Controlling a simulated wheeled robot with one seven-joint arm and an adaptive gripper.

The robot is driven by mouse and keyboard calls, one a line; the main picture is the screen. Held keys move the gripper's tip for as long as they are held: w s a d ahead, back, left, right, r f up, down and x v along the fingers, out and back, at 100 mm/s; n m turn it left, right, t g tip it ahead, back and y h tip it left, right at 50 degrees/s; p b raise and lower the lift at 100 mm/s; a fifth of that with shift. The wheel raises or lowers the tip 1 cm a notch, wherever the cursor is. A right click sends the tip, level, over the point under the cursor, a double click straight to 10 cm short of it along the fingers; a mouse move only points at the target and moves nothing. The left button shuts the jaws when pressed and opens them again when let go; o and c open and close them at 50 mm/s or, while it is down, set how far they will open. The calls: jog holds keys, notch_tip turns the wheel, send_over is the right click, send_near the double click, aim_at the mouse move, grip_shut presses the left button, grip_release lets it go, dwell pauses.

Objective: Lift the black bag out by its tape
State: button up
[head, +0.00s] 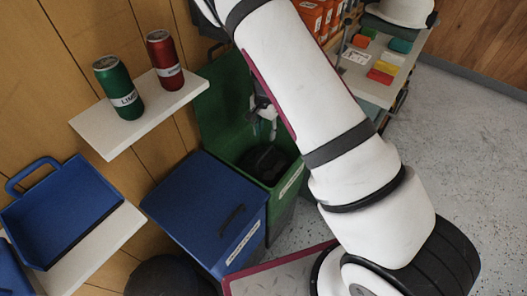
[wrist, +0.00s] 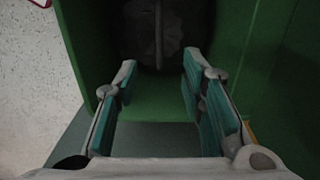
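The black bag (head: 265,163) sits low inside the open green bin (head: 222,108). In the wrist view, the bag (wrist: 137,35) is a dark rounded shape at the top between green bin walls (wrist: 90,60). A thin greyish upright strip, which looks like its tape (wrist: 158,38), runs over its middle. My gripper (wrist: 160,68) is open, with teal pads apart and nothing between them. The strip lies beyond the fingertips, roughly in line with the gap. In the head view, my gripper (head: 263,126) is over the bin, partly hidden by my arm.
A blue lidded bin (head: 205,205) stands directly left of the green one. A wall shelf (head: 150,115) holds a green can (head: 118,88) and a red can (head: 165,60). A shelf unit (head: 375,88) with small coloured items stands at right. Speckled floor (head: 460,150) is clear at right.

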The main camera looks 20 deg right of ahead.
aim_at(265, 153)
notch_tip(265, 153, down, 13)
jog(key=b, duration=0.6)
jog(key=shift+r, duration=0.2)
grip_shut()
